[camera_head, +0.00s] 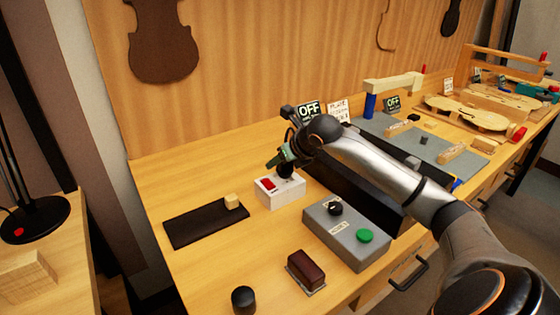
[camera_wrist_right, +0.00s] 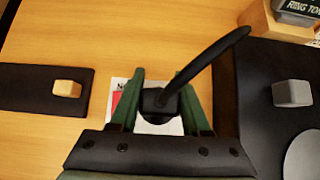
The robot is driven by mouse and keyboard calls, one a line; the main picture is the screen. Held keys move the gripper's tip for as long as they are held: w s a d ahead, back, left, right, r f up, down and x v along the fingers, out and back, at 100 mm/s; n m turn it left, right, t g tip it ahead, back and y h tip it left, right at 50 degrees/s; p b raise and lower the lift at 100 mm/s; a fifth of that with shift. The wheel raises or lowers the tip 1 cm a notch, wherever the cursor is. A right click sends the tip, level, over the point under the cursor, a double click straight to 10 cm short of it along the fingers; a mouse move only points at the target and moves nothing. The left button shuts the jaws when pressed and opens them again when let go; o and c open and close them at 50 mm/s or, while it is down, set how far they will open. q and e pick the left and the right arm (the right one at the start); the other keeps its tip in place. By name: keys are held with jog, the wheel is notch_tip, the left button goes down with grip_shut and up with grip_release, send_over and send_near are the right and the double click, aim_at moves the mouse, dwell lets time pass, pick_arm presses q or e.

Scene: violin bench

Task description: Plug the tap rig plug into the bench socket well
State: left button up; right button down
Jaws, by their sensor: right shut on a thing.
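The bench socket is a white box (camera_head: 279,194) with a red switch (camera_head: 267,184) on its left part. My right gripper (camera_head: 284,161), with green fingers, is directly over the right part of the box. It is shut on the black tap rig plug (camera_head: 286,172). In the right wrist view the plug (camera_wrist_right: 158,101) sits between the two green fingers, and its thick black cord curves up to the right. The white box (camera_wrist_right: 120,86) shows only partly beneath. The plug and fingers hide the well, so I cannot tell how far in the plug is. My left gripper is out of view.
A dark mat (camera_head: 200,224) with a small wooden block (camera_head: 232,201) lies left of the socket. A grey control box (camera_head: 347,236) with a black knob and green button stands right of it. A dark red block (camera_head: 306,270) and a black knob (camera_head: 243,299) are nearer the front edge.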

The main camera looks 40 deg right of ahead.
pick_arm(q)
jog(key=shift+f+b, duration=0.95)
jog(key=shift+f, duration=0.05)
pick_arm(e)
jog(key=shift+f, duration=1.15)
jog(key=shift+c, duration=2)
grip_release()
jog(key=shift+s, duration=0.1)
jog(key=shift+o, duration=0.6)
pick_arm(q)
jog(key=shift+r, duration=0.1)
pick_arm(e)
jog(key=shift+a+f, duration=0.15)
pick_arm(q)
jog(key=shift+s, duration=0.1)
pick_arm(e)
jog(key=shift+a, duration=0.1)
jog(key=shift+s, duration=0.15)
jog(key=shift+v, duration=0.8)
pick_arm(q)
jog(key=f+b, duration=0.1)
jog(key=b, duration=0.2)
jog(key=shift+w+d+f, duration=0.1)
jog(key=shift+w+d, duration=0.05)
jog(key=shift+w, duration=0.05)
pick_arm(e)
jog(key=d+v, duration=0.1)
jog(key=v, duration=1)
jog(key=shift+a+r, duration=0.15)
jog(key=shift+r, duration=0.25)
